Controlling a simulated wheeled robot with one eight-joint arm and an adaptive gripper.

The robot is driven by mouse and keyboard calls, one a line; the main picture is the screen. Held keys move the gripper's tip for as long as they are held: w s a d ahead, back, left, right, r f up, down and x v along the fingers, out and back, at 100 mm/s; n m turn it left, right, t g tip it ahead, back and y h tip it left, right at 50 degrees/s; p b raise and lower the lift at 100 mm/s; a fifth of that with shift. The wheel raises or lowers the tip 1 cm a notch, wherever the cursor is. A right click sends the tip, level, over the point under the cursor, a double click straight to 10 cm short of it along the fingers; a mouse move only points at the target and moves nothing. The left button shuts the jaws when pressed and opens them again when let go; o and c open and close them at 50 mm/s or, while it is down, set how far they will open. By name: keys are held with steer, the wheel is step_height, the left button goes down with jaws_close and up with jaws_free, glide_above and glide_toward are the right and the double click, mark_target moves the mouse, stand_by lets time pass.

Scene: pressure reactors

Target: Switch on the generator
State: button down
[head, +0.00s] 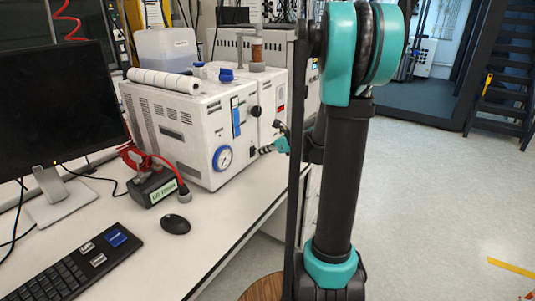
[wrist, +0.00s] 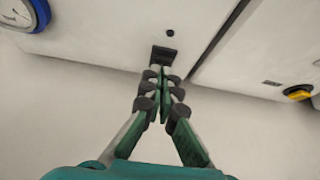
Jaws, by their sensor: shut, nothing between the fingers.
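The generator looks to be the white boxy unit (head: 185,135) on the bench, with a blue-rimmed gauge (head: 222,158) on its front. My gripper (head: 256,151) is at the lower right of that front, fingers pointing toward it. In the wrist view my gripper (wrist: 160,72) is shut and empty. Its fingertips are right at a small black switch (wrist: 164,55) low on the white panel and overlap its lower edge in the picture. I cannot tell whether they touch it or whether the switch is on. The gauge shows at the upper left of the wrist view (wrist: 22,14).
A red-cabled black box (head: 155,187), a mouse (head: 175,224), a keyboard (head: 65,278) and a monitor (head: 58,105) stand on the bench (head: 215,225). A yellow knob (wrist: 298,92) is on the neighbouring panel.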

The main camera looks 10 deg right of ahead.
stand_by(0.3)
steer(key=shift+w+a+r+g+h, duration=0.25)
steer(key=shift+w+a+g+h, duration=0.05)
steer(key=shift+a+g+h, duration=0.1)
steer(key=shift+d, duration=0.1)
steer(key=shift+r, duration=0.1)
steer(key=shift+r, duration=0.7)
